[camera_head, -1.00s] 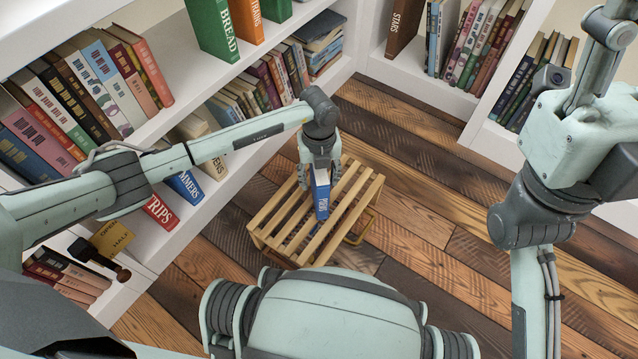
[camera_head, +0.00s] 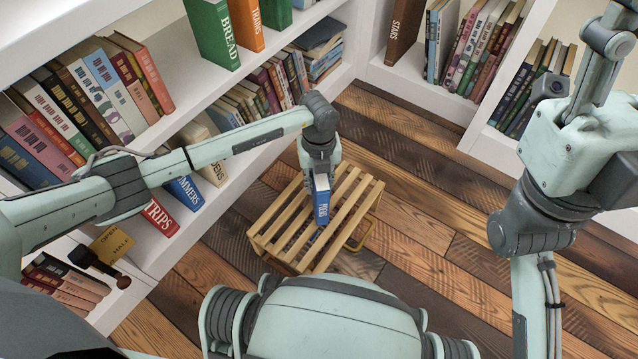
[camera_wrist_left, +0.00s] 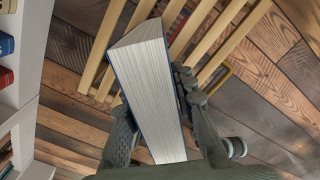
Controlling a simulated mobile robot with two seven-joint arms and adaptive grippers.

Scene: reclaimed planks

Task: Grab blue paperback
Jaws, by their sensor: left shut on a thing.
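The blue paperback (camera_head: 321,203) is in my left gripper (camera_head: 320,172), above the slatted wooden crate in the head view. Its blue spine with white lettering faces the camera. In the left wrist view the book (camera_wrist_left: 150,80) shows its white page edges, with my left gripper's fingers (camera_wrist_left: 153,130) shut on its two sides. Whether the book's lower end touches the slats cannot be told. My right arm stands at the right of the head view; its gripper does not show.
The wooden crate (camera_head: 268,240) stands on the plank floor (camera_head: 410,235). White shelves with rows of books run along the left and back. A green book (camera_head: 212,35) and an orange book (camera_head: 246,25) stand on an upper shelf. The floor right of the crate is clear.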

